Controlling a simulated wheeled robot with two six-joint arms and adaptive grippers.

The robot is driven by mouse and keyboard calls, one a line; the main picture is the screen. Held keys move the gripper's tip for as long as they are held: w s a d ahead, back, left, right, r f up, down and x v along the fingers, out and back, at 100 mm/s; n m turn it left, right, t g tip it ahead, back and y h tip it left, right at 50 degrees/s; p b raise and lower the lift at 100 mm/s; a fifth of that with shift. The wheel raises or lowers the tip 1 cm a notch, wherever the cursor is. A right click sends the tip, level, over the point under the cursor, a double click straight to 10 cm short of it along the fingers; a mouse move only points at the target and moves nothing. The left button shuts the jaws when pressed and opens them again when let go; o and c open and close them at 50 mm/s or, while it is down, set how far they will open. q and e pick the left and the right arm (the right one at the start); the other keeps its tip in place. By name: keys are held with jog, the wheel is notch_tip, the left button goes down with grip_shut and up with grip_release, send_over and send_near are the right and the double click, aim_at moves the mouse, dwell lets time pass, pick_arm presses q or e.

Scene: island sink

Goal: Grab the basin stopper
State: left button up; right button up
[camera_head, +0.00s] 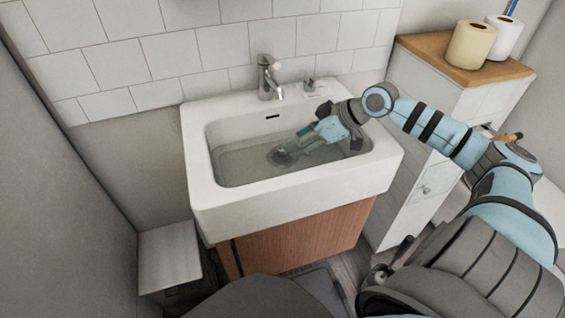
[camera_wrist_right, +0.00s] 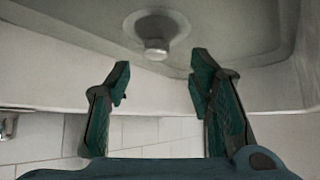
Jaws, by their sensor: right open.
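The basin stopper (camera_wrist_right: 155,50) is a small metal knob in the round drain of the white basin (camera_head: 290,194). It shows ahead of my right gripper's fingertips in the right wrist view, a little above the gap between them. In the head view the drain and stopper (camera_head: 279,157) lie on the basin floor, just beyond the fingertips and partly blurred. My right gripper (camera_head: 295,142) reaches down into the basin from the right. Its two green-padded fingers (camera_wrist_right: 158,82) are apart and empty, not touching the stopper. My left gripper is not in view.
A chrome faucet (camera_head: 267,78) stands at the basin's back edge. The basin seems to hold clear water. A white cabinet (camera_head: 433,110) with a wooden top and paper rolls (camera_head: 470,45) stands to the right. A grey bin (camera_head: 169,256) stands at lower left.

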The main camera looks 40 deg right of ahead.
aim_at(282, 153)
jog(key=shift+x, duration=0.85)
jog(key=b+x, duration=0.2)
jog(key=x, duration=0.3)
jog(key=shift+w+d, duration=0.1)
jog(key=shift+w, duration=0.25)
jog(key=shift+r, duration=0.1)
jog(key=shift+c, duration=0.8)
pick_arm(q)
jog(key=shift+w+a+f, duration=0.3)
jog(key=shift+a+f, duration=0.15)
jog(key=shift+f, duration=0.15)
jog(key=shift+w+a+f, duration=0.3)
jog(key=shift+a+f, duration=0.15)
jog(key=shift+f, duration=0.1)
pick_arm(e)
grip_shut()
